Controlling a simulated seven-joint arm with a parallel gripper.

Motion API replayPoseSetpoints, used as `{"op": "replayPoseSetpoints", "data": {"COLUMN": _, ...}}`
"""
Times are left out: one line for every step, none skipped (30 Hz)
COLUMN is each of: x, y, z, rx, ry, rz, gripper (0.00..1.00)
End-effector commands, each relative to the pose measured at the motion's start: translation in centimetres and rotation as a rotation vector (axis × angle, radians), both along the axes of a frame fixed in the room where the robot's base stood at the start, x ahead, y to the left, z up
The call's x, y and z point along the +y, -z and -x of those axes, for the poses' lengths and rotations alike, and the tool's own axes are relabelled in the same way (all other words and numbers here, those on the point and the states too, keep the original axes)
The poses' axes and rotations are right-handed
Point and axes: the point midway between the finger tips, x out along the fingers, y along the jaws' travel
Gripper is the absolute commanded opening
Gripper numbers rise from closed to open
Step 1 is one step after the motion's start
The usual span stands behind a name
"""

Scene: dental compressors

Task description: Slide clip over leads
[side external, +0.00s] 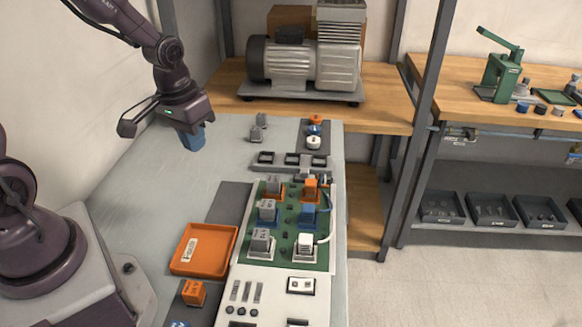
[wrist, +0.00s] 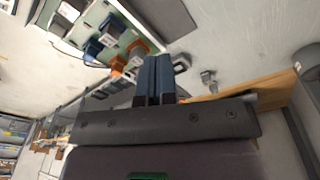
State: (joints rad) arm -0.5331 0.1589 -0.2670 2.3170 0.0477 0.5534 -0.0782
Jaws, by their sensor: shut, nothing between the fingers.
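My gripper (side external: 192,138) is shut and empty, its blue fingers pressed together above the left back part of the grey bench. The shut fingers also show in the wrist view (wrist: 155,72). A green board (side external: 287,228) in a white frame carries grey, orange, blue and white blocks. A blue lead (side external: 322,193) and a white lead (side external: 327,230) curve along its right edge. Small grey pieces (side external: 258,130) stand on the bench to the right of my gripper, apart from it. I cannot tell which piece is the clip.
An orange tray (side external: 203,249) lies left of the board, with an orange block (side external: 194,293) in front of it. Dark square holders (side external: 291,160) line the back of the board. A compressor (side external: 305,64) sits on the wooden shelf behind. The bench's left side is mostly clear.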

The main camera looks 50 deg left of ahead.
Motion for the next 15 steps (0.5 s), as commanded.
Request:
{"op": "replayPoseSetpoints", "data": {"x": 0.4, "y": 1.7, "z": -0.7, "rx": 0.000, "ry": -0.024, "rz": 0.026, "gripper": 0.00}}
{"op": "replayPoseSetpoints", "data": {"x": 0.6, "y": 2.5, "z": -1.2, "rx": -0.008, "ry": -0.038, "rz": 0.039, "gripper": 0.00}}
{"op": "replayPoseSetpoints", "data": {"x": 0.8, "y": 3.6, "z": -1.8, "rx": -0.019, "ry": -0.056, "rz": 0.058, "gripper": 0.00}}
{"op": "replayPoseSetpoints", "data": {"x": 1.0, "y": 4.4, "z": -2.3, "rx": -0.032, "ry": -0.071, "rz": 0.071, "gripper": 0.00}}
{"op": "replayPoseSetpoints", "data": {"x": 1.1, "y": 5.2, "z": -2.8, "rx": -0.046, "ry": -0.086, "rz": 0.086, "gripper": 0.00}}
{"op": "replayPoseSetpoints", "data": {"x": 1.3, "y": 6.3, "z": -3.5, "rx": -0.064, "ry": -0.108, "rz": 0.107, "gripper": 0.00}}
{"op": "replayPoseSetpoints", "data": {"x": 1.4, "y": 7.1, "z": -4.1, "rx": -0.084, "ry": -0.124, "rz": 0.123, "gripper": 0.00}}
{"op": "replayPoseSetpoints", "data": {"x": 1.4, "y": 7.8, "z": -4.6, "rx": -0.103, "ry": -0.141, "rz": 0.138, "gripper": 0.00}}
{"op": "replayPoseSetpoints", "data": {"x": 1.5, "y": 8.8, "z": -5.5, "rx": -0.132, "ry": -0.166, "rz": 0.159, "gripper": 0.00}}
{"op": "replayPoseSetpoints", "data": {"x": 1.5, "y": 9.4, "z": -6.1, "rx": -0.156, "ry": -0.185, "rz": 0.174, "gripper": 0.00}}
{"op": "replayPoseSetpoints", "data": {"x": 1.5, "y": 9.9, "z": -6.7, "rx": -0.184, "ry": -0.204, "rz": 0.188, "gripper": 0.00}}
{"op": "replayPoseSetpoints", "data": {"x": 1.6, "y": 10.5, "z": -7.7, "rx": -0.224, "ry": -0.230, "rz": 0.206, "gripper": 0.00}}
{"op": "replayPoseSetpoints", "data": {"x": 1.5, "y": 10.8, "z": -8.5, "rx": -0.259, "ry": -0.246, "rz": 0.218, "gripper": 0.00}}
{"op": "replayPoseSetpoints", "data": {"x": 1.5, "y": 11.0, "z": -9.4, "rx": -0.297, "ry": -0.261, "rz": 0.227, "gripper": 0.00}}
{"op": "replayPoseSetpoints", "data": {"x": 1.4, "y": 10.8, "z": -10.4, "rx": -0.344, "ry": -0.273, "rz": 0.233, "gripper": 0.00}}
